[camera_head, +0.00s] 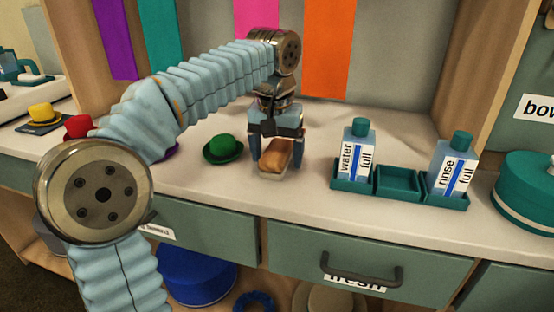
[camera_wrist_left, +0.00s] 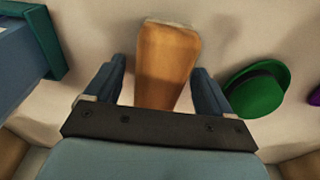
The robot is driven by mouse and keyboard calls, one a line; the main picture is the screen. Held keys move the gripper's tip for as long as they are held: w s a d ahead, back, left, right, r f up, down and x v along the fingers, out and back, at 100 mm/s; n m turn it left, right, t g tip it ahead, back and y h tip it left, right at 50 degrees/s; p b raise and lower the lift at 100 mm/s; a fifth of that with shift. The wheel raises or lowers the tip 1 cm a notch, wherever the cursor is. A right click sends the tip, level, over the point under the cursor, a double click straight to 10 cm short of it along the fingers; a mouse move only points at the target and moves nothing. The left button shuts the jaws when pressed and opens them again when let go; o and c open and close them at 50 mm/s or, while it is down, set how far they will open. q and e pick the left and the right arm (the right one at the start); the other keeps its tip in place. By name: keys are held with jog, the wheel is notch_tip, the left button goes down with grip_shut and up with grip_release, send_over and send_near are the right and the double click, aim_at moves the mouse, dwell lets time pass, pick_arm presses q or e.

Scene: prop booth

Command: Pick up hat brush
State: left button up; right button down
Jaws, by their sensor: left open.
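The hat brush (camera_head: 277,158) has a tan-orange wooden back and a paler lower edge. It lies on the white counter between the green hat and the water bottle. My left gripper (camera_head: 276,160) is open above it, pointing down, with one blue finger on each side of the brush. In the left wrist view the brush (camera_wrist_left: 166,62) shows between the two open fingers (camera_wrist_left: 158,85), with a gap on each side near its far part. Its near end is hidden behind the gripper's dark bar. My right gripper is not in view.
A green hat (camera_head: 223,149) sits left of the brush. A teal tray (camera_head: 398,195) to the right holds a water bottle (camera_head: 355,152) and a rinse bottle (camera_head: 452,165), with an empty middle slot. A round teal box (camera_head: 528,190) stands far right. Counter (camera_head: 310,205) in front is clear.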

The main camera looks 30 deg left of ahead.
aim_at(277, 149)
pick_arm(q)
jog(key=c, duration=1.1)
notch_tip(277, 149, up, 10)
jog(key=p, duration=0.3)
